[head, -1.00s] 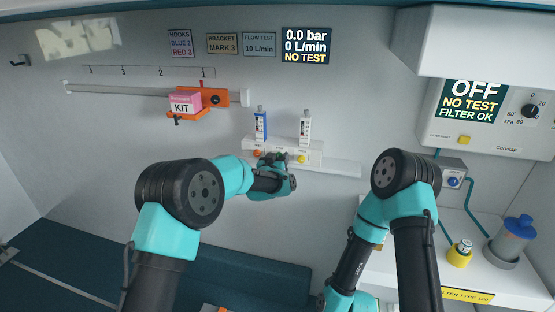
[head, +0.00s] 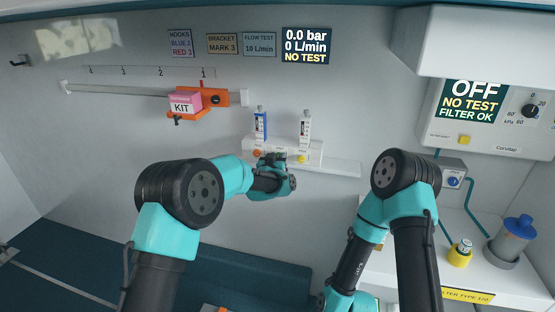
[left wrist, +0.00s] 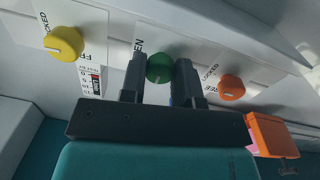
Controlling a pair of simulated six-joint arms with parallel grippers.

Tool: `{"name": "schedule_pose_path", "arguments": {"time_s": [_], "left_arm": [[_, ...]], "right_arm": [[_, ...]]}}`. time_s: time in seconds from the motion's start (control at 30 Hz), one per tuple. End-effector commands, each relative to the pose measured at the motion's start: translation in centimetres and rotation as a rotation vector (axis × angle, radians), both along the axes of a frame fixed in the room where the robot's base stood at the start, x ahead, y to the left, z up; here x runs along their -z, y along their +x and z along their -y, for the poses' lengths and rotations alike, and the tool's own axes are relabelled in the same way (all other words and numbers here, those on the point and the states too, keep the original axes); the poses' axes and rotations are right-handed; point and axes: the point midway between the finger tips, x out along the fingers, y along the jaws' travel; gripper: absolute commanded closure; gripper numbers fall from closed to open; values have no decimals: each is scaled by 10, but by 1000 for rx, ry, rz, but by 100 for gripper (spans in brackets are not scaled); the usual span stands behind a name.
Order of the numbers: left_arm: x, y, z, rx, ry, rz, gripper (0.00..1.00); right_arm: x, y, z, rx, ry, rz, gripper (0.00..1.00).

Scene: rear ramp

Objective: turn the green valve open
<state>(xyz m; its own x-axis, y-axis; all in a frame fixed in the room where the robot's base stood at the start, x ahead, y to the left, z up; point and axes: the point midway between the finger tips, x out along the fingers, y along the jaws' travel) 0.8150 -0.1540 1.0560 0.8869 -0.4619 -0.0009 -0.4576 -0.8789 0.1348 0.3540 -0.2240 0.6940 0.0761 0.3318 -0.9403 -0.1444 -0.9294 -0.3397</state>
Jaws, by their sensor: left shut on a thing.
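The green valve (left wrist: 159,68) is a round green knob on the white panel (head: 318,147), seen in the left wrist view with its pale mark toward the bottom of the picture. A label ending in "EN" stands beside it. My left gripper (left wrist: 160,80) has one finger on each side of the knob and is shut on it. In the head view my left gripper (head: 272,160) is at the panel's lower edge and hides the green knob. My right arm bends down out of the picture; its gripper is not in view.
A yellow knob (left wrist: 64,43) and an orange knob (left wrist: 231,88) flank the green one. Two flowmeters, blue-marked (head: 261,124) and white (head: 304,124), stand above the panel. An orange bracket with a pink kit (head: 185,102) hangs on the rail. The wall display (head: 306,45) reads 0.0 bar, NO TEST.

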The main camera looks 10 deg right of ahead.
Motion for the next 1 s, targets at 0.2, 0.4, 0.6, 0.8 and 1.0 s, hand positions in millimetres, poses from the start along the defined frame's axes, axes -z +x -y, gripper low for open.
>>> {"name": "schedule_pose_path", "arguments": {"time_s": [0.2,0.4,0.6,0.8,1.0], "left_arm": [[0,0,0,1,73,33,94],[0,0,0,1,194,89,94],[0,0,0,1,353,165,94],[0,0,0,1,526,246,94],[0,0,0,0,697,325,94]], "right_arm": [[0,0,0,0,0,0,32],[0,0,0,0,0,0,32],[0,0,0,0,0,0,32],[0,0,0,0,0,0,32],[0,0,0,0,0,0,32]]}}
